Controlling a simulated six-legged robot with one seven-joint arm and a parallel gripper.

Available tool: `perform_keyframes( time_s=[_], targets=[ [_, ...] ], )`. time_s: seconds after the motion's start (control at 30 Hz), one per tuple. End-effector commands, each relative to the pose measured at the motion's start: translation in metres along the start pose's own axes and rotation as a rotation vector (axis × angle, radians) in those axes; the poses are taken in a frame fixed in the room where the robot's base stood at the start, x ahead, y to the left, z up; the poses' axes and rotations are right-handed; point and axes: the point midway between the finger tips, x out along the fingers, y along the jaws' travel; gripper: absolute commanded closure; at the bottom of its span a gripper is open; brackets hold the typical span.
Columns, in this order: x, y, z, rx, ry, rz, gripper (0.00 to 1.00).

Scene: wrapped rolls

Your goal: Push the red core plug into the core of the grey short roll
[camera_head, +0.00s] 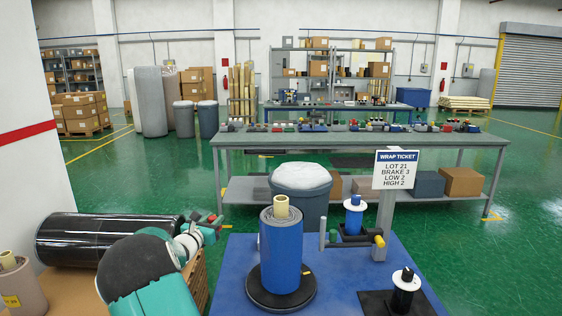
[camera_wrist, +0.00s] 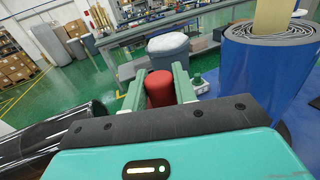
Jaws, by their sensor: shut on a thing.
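The red core plug (camera_wrist: 160,88) is held between the two fingers of my gripper (camera_wrist: 160,97) in the wrist view.
A black wrapped roll (camera_head: 100,240) lies behind the short roll. A blue roll (camera_head: 281,250) with a tan core stands on a black turntable (camera_head: 258,297). Blue and white spools stand to its right, by a wrap ticket sign (camera_head: 397,170). A grey bin (camera_head: 300,190) stands behind.

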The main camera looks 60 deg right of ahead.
Motion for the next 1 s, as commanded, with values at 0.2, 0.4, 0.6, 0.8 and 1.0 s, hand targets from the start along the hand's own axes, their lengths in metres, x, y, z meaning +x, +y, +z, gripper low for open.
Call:
perform_keyframes(
  time_s=[0.2, 0.4, 0.6, 0.8, 1.0],
  targets=[
    [0.064, -0.077, 0.076, 0.007, -0.005, -0.129, 0.94],
    [0.102, -0.146, 0.143, 0.005, -0.006, -0.208, 0.94],
    [0.119, -0.191, 0.185, 0.002, -0.002, -0.247, 0.94],
    [0.121, -0.200, 0.192, -0.002, 0.000, -0.253, 0.94],
    [0.121, -0.199, 0.177, -0.003, 0.001, -0.254, 0.94]
  ],
)
